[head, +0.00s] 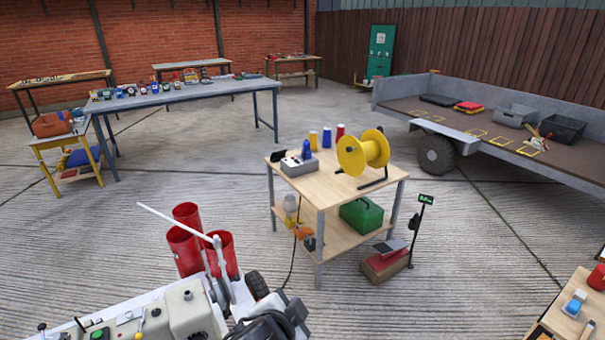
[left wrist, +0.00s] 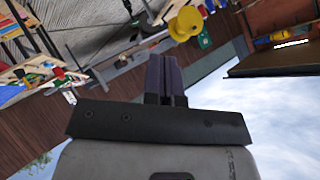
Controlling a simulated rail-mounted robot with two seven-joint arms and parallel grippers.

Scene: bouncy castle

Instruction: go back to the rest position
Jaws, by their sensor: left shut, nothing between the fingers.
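My left gripper (left wrist: 166,60) shows in the left wrist view, its two dark fingers side by side and shut, with nothing between them. Beyond the fingertips, well apart from them, is the yellow cable reel (left wrist: 186,22). In the head view that yellow reel (head: 362,153) stands on a wooden two-level workbench (head: 322,192). I cannot make out the left gripper in the head view. My right gripper is in neither view.
A machine with red cylinders (head: 186,250) stands at the lower left. A flatbed trailer (head: 470,132) is at the right, a long grey table (head: 185,92) at the back left. A wooden surface (head: 560,310) cuts into the lower right corner. Concrete floor is open between them.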

